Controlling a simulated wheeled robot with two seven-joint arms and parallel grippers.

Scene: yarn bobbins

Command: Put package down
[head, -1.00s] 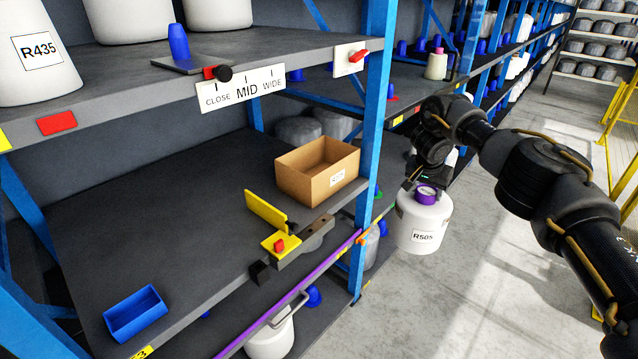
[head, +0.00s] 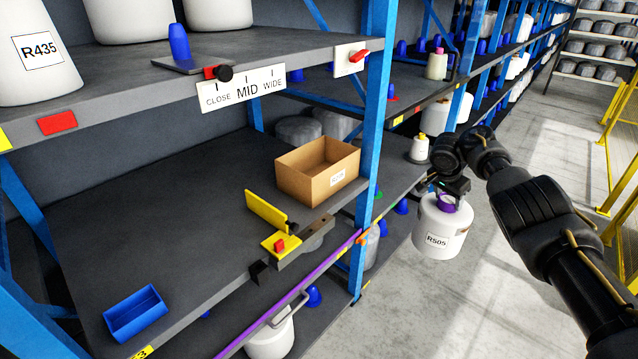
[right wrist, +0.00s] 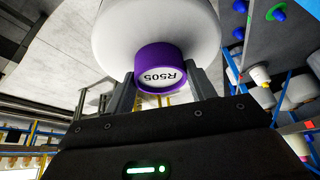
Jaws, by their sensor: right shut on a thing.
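The package is a white bobbin (head: 439,229) labelled R505 with a purple core end. My right gripper (head: 449,198) is shut on that purple end, and the bobbin hangs below it over the floor, slightly tilted, to the right of the blue rack post. In the right wrist view the two fingers (right wrist: 164,92) sit on either side of the purple end (right wrist: 161,68), with the white bobbin body (right wrist: 155,25) beyond. My left gripper is not in view.
The middle shelf (head: 150,220) holds a cardboard box (head: 300,185), a blue tray (head: 136,313) and a yellow bracket (head: 266,212); much of it is bare. A blue post (head: 372,130) stands between it and the bobbin. The floor (head: 390,320) below is clear.

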